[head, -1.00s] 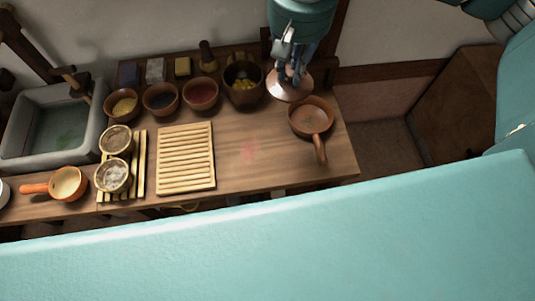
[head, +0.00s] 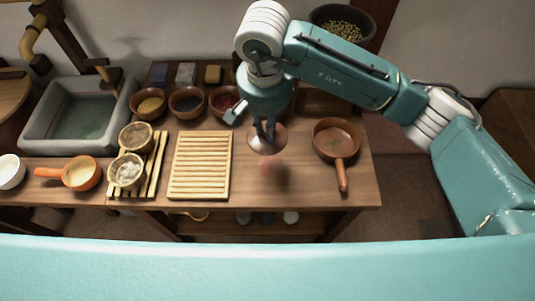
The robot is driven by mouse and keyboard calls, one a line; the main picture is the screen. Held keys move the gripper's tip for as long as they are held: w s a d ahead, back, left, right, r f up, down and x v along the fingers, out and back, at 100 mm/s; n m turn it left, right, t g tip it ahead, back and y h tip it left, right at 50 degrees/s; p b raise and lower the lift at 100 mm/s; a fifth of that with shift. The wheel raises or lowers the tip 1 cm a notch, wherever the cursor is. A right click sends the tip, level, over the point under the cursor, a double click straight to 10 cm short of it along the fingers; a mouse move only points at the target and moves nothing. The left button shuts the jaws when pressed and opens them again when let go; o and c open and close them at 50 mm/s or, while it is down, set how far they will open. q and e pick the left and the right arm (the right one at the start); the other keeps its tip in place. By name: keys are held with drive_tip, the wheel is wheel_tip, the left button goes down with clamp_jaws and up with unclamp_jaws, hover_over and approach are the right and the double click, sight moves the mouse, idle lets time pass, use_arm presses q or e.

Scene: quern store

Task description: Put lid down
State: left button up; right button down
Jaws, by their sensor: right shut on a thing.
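My right gripper (head: 266,128) comes down from the upper right over the wooden counter (head: 290,190). It is shut on a round copper-brown lid (head: 267,140), gripped from above. The lid is between the slatted wooden board (head: 200,165) on the left and a brown long-handled pan (head: 336,142) on the right. A soft shadow lies on the counter just in front of the lid, so it looks held above the surface. My left gripper is not in view.
Small bowls of yellow (head: 150,104), dark (head: 187,103) and red (head: 223,101) contents stand along the back. Two pale-filled bowls (head: 127,171) sit on slats at left, beside an orange-handled pan (head: 81,173) and a stone sink (head: 75,120). Counter in front of the lid is clear.

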wheel_tip(320, 180, down, 13)
drive_tip(key=shift+a+r+p, duration=0.1)
drive_tip(key=shift+r+p, duration=0.05)
drive_tip(key=shift+p, duration=0.9)
drive_tip(key=shift+f, duration=0.25)
drive_tip(key=shift+f, duration=0.15)
drive_tip(key=c, duration=1.6)
unclamp_jaws()
drive_tip(key=shift+c, duration=0.2)
